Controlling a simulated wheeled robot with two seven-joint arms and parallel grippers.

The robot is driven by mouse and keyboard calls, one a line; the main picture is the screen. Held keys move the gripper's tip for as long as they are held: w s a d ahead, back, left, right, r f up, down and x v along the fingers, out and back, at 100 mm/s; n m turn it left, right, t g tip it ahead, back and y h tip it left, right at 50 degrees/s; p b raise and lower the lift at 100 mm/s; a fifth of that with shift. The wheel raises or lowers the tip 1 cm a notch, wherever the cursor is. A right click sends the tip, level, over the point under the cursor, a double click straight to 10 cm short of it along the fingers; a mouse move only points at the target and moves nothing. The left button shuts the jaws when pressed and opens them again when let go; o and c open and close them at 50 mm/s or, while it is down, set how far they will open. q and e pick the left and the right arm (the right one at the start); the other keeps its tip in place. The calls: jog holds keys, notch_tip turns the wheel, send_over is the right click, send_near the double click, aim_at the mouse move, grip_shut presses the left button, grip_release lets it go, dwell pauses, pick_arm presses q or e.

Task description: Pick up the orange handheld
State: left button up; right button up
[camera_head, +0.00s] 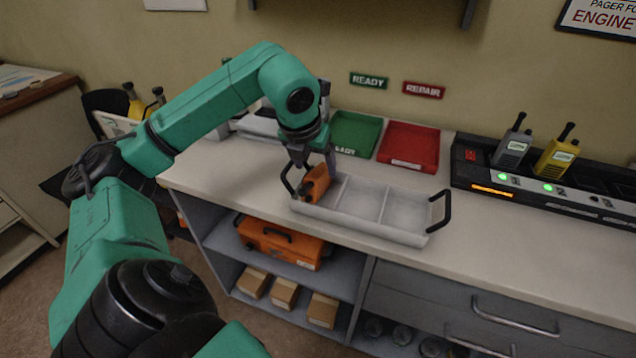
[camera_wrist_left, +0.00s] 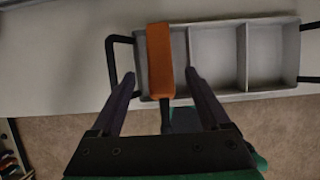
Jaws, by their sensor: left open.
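The orange handheld (camera_head: 316,184) is in the left compartment of a pale grey divided tray (camera_head: 345,221) on the counter, leaning up above the rim. In the left wrist view the handheld (camera_wrist_left: 160,60) shows as an orange block, with a dark part below it partly hidden. My left gripper (camera_head: 302,166) is right at the handheld, pointing down. In the wrist view its open fingers (camera_wrist_left: 161,80) show on either side of the handheld, with gaps visible. The head view does not show clearly how deep they reach. My right gripper is not in view.
The tray has black end handles (camera_head: 439,211); its other compartments are empty. Green (camera_head: 356,134) and red (camera_head: 410,146) bins stand behind. A charger (camera_head: 545,192) with grey (camera_head: 513,146) and yellow (camera_head: 556,155) handhelds is at right. Orange case (camera_head: 280,243) sits on the shelf below.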

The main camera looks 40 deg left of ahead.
aim_at(320, 181)
pick_arm(q)
jog(key=p+x, duration=0.2)
jog(key=x, duration=0.6)
jog(key=shift+w+f, duration=0.1)
jog(key=shift+f, duration=0.05)
jog(key=shift+w+f, duration=0.1)
jog(key=shift+f, duration=0.05)
grip_shut()
